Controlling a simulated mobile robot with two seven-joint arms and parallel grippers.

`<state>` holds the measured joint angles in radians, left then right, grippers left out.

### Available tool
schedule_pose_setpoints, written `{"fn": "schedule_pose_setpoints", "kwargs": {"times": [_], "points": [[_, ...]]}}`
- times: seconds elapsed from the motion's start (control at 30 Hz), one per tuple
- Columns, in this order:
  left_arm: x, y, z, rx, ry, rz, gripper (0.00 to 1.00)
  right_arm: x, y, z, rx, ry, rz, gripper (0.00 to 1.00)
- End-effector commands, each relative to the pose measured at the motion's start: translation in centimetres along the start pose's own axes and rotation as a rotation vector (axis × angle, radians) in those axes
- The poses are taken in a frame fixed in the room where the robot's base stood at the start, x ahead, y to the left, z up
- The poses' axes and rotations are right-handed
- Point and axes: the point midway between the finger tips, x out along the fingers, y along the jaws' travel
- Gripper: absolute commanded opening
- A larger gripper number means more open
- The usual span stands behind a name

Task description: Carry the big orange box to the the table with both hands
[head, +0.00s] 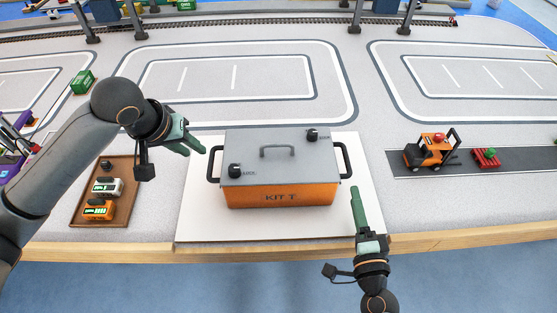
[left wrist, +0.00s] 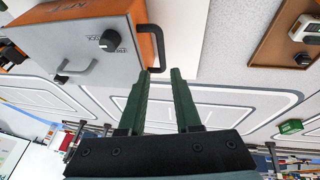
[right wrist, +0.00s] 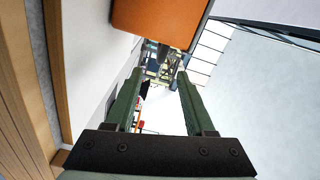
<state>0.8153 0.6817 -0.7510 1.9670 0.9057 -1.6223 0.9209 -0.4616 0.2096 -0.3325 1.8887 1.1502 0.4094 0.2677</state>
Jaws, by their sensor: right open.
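The big orange box (head: 284,197) has a grey lid (head: 260,165) with a handle, two black knobs and the label KIT T. It sits on a white board on the table (head: 150,225), with a black handle at each side. My left gripper (head: 203,147) is open just left of the box's left handle (head: 213,165). In the left wrist view that handle (left wrist: 152,45) is just beyond the fingertips, with nothing between them. My right gripper (head: 355,190) is open and empty, in front of the right handle (head: 346,160). In the right wrist view the box's orange side (right wrist: 160,20) is at the top.
A brown tray (head: 77,205) with small devices lies left of the white board (head: 195,225). A toy forklift (head: 432,152) and a red pallet (head: 486,158) stand on a dark strip at the right. The table's wooden front edge (head: 450,241) runs below the box.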

Motion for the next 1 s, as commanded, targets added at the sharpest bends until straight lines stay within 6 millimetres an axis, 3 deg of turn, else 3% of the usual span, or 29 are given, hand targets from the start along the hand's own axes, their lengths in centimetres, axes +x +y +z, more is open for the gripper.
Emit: {"fn": "schedule_pose_setpoints", "kwargs": {"times": [0.47, 1.0], "points": [[0.4, -0.2, -0.1, -0.004, -0.004, -0.008, 0.32, 0.6, 0.0, -0.1, 0.01, 0.006, -0.001, 0.54], [9.6, -0.2, 0.0, -0.003, -0.005, -0.01, 0.32, 9.9, -0.1, -0.2, 0.009, 0.006, -0.001, 0.54]]}}
